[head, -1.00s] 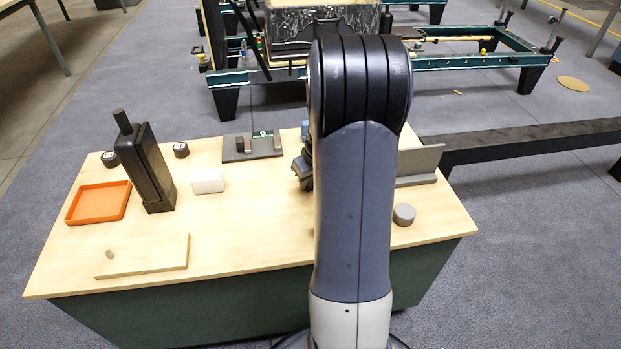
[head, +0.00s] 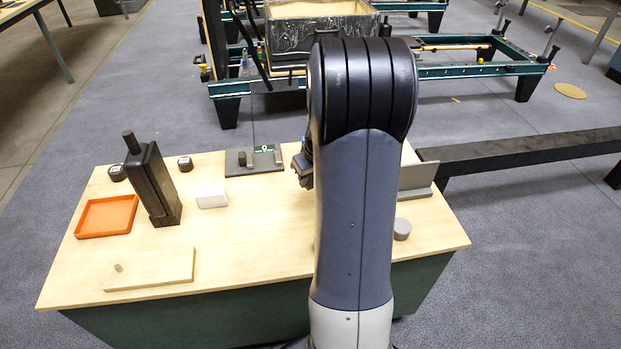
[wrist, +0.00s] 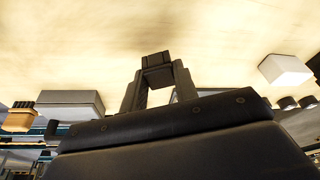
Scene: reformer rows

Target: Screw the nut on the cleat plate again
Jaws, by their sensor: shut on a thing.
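In the wrist view my gripper (wrist: 157,77) is shut on a small dark blocky thing (wrist: 155,59), which seems to be the nut. Its exact shape and thread are hard to make out. In the head view my gripper (head: 303,165) shows only in part, left of my arm and above the table; my arm hides the rest and the held thing. A dark grey plate (head: 236,168) lies at the table's back edge, just left of my gripper. It carries a short upright block, a pale bar and a green strip, and may be the cleat plate. The gripper is apart from it.
The table (head: 250,240) also holds a white block (head: 212,196), a tall black device (head: 155,185), an orange tray (head: 80,220), a pale board with a peg (head: 165,272), a grey angled piece (head: 418,180) and a grey cylinder (head: 402,229). The middle front is clear.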

